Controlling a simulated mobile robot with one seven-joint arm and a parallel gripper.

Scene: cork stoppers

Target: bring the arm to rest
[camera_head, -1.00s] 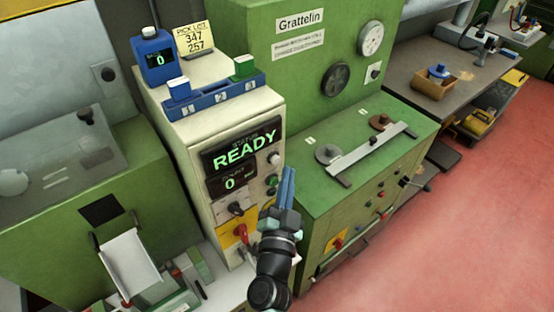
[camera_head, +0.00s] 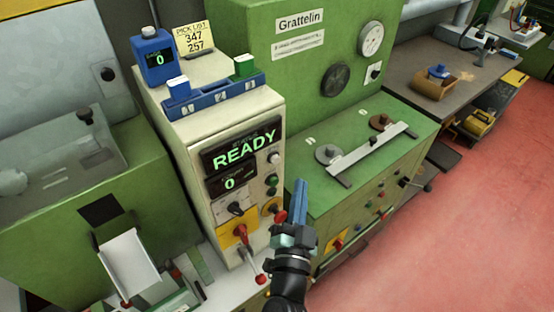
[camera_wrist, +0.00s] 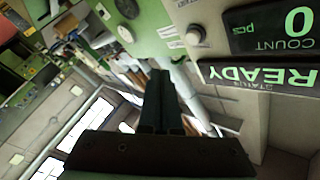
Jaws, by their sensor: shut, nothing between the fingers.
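My gripper (camera_head: 300,200) points up in the head view, its blue fingers together and nothing between them. It is in front of the green machine's flat top, just right of the cream control cabinet (camera_head: 190,130). In the wrist view my gripper (camera_wrist: 160,78) shows as two dark fingers side by side. The cabinet's status display (camera_head: 245,145) reads READY, and the count display (camera_head: 232,183) below it reads 0. Both displays also show upside down in the wrist view, at the upper right.
A red-knobbed lever (camera_head: 262,279) and a red-handled switch (camera_head: 241,231) are on the cabinet's front, left of my gripper. A blue rack (camera_head: 215,98) is on the cabinet top. The green machine (camera_head: 350,185) is close behind my gripper. The red floor (camera_head: 460,220) at the right is clear.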

